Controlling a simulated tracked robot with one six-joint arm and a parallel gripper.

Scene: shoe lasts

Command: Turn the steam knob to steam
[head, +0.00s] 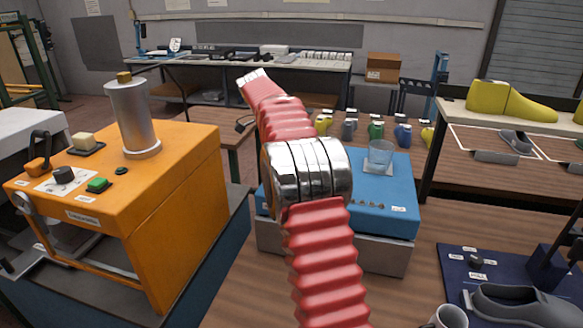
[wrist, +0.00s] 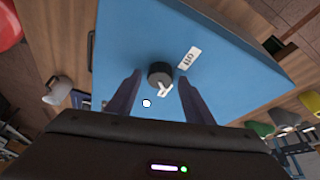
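A round black knob (wrist: 160,73) sits on the blue surface of a box (wrist: 215,60) in the wrist view. A white tag reading OFF (wrist: 188,58) lies beside it. A second white tag (wrist: 165,89), not legible, lies on its gripper side. My gripper (wrist: 160,80) is open, with its dark fingers on either side of the knob and visible gaps to it. I cannot tell how deep the fingers reach. In the head view the blue box (head: 395,215) stands behind my red arm, which hides part of it; my gripper is not visible there.
An orange machine (head: 185,195) with a black knob and green button stands at left. A mug (head: 449,317) and dark blue board (head: 450,262) are at lower right. Coloured shoe lasts (head: 376,131) stand behind.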

